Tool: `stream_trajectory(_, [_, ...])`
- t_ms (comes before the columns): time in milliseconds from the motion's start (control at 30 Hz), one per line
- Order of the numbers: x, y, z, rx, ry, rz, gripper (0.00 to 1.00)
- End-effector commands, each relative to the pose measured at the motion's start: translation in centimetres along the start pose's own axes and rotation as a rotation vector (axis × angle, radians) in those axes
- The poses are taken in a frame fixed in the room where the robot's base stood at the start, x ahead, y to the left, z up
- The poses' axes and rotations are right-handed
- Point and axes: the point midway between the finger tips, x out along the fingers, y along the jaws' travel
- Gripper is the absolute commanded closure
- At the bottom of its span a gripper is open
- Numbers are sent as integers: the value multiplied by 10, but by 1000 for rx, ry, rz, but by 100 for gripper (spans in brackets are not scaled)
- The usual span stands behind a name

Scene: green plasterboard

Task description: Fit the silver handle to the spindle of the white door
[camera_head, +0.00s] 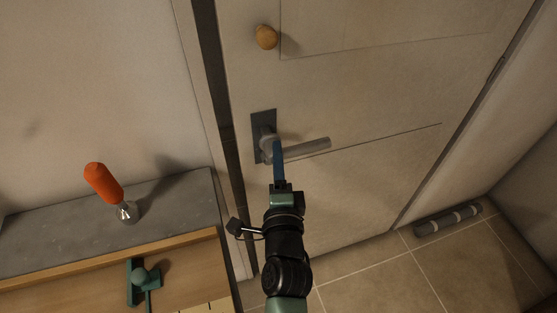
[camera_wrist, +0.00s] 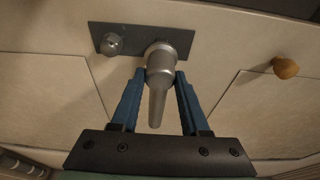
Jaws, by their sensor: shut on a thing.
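The silver handle (camera_head: 305,147) is at the dark backplate (camera_head: 264,122) of the white door (camera_head: 345,95), its lever pointing right in the head view. My gripper (camera_head: 278,160) is shut on the handle near its collar. In the wrist view, my gripper's blue fingers (camera_wrist: 156,88) stand either side of the silver handle (camera_wrist: 160,70). The handle's round collar lies over one end of the backplate (camera_wrist: 113,38). The spindle is not visible, and I cannot tell whether the collar touches the plate. A small round silver piece (camera_wrist: 113,44) sits at the plate's other end.
A round wooden knob (camera_head: 266,37) is on the door above the plate. A grey counter (camera_head: 60,237) at left bears an orange-handled tool (camera_head: 103,183). A teal item (camera_head: 140,281) lies in the wooden drawer below. A grey roll (camera_head: 448,219) lies on the tiles at right.

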Motion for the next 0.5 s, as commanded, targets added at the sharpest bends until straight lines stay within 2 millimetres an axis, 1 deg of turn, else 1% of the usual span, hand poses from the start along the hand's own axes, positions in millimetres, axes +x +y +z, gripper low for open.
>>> stream_trajectory(500, [16,-2,4,-1,0,-2,100])
